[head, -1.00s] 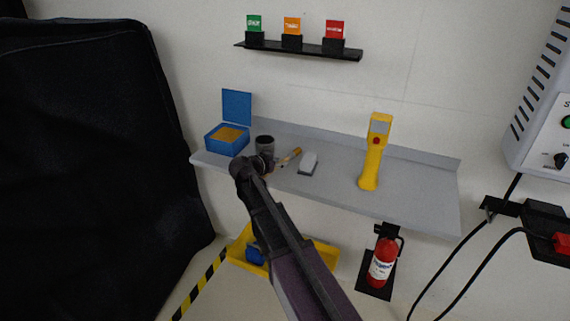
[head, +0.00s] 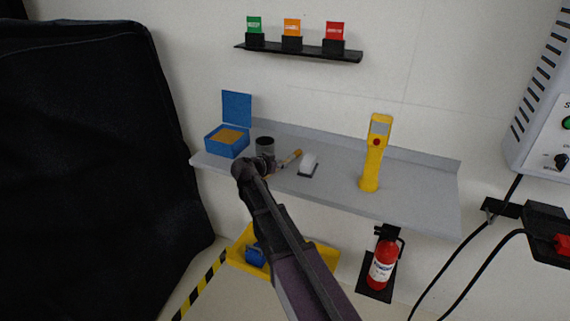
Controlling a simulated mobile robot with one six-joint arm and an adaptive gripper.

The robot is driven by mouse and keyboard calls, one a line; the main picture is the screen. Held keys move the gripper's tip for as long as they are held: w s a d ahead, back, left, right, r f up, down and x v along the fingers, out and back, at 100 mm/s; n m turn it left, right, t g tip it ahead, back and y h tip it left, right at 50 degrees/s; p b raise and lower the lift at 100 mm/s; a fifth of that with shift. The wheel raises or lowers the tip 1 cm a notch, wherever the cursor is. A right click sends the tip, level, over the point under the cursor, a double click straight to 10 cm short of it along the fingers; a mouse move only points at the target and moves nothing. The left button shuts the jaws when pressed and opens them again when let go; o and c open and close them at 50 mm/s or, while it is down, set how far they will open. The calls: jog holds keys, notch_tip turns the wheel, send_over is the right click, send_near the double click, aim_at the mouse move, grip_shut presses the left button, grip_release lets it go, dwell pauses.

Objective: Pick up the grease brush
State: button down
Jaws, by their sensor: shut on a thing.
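My gripper is shut on the brush. The arm and wrist hide the fingers in part and the lower left end of the brush. I cannot tell whether the brush touches the shelf.
A dark grey cup (head: 265,145) stands right behind my gripper. An open blue box (head: 226,141) is to the left. A grey-white block (head: 309,164) lies close to the right, and a yellow handheld device (head: 372,160) stands farther right.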

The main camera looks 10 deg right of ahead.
jog(key=shift+r, duration=0.1)
jog(key=shift+s+a+r+p, duration=0.1)
jog(key=shift+s+r+p, duration=0.05)
jog(key=shift+r+p, duration=0.5)
notch_tip(320, 180, up, 6)
jog(key=p, duration=0.5)
jog(key=shift+f+p, duration=0.25)
jog(key=shift+p, duration=0.05)
jog(key=shift+s+r+p, duration=0.15)
jog(key=shift+r+p, duration=0.15)
jog(key=s+a, duration=1.1)
jog(key=s, duration=0.4)
jog(key=shift+s+a+f, duration=0.25)
jog(key=shift+s+f, duration=0.05)
jog(key=w+d+r+p, duration=0.3)
jog(key=w+r+p, duration=0.3)
jog(key=w, duration=0.4)
jog(key=w+d+r+p, duration=0.4)
jog(key=w+r+p, duration=0.2)
jog(key=w, duration=0.4)
jog(key=shift+w+d+r, duration=0.2)
jog(key=shift+d+r, duration=0.05)
